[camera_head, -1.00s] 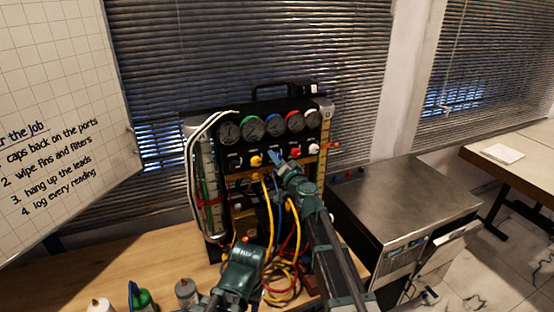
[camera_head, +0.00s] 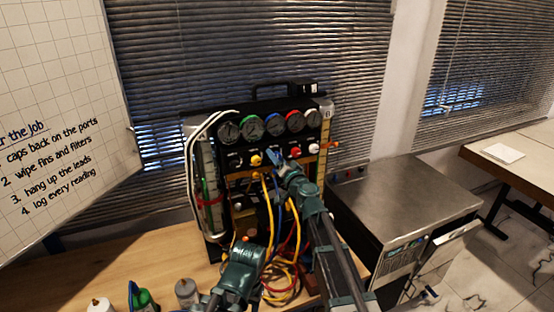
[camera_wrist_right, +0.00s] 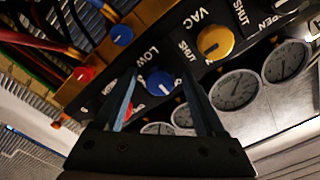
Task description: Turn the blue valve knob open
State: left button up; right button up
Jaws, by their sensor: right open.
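The blue valve knob (camera_wrist_right: 159,82) with a white pointer mark sits on the black panel by the word LOW in the right wrist view. My right gripper (camera_wrist_right: 160,85) is open, with one finger on each side of the knob in that view. I see no clear contact between fingers and knob. In the head view my right gripper (camera_head: 277,157) is at the knob row of the gauge rig (camera_head: 240,205), and it largely hides the blue knob there. My left arm's green end (camera_head: 240,268) is low in front of the rig; its fingers cannot be made out.
A yellow knob (camera_wrist_right: 215,42) is beside the blue one, and a red knob (camera_head: 294,150) is to its right in the head view. Yellow, blue and red hoses (camera_head: 280,275) hang in front. Bottles (camera_head: 187,291) stand at the front left. A steel cabinet (camera_head: 400,195) is at right.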

jog(key=v, duration=1.3)
jog(key=shift+s, duration=0.1)
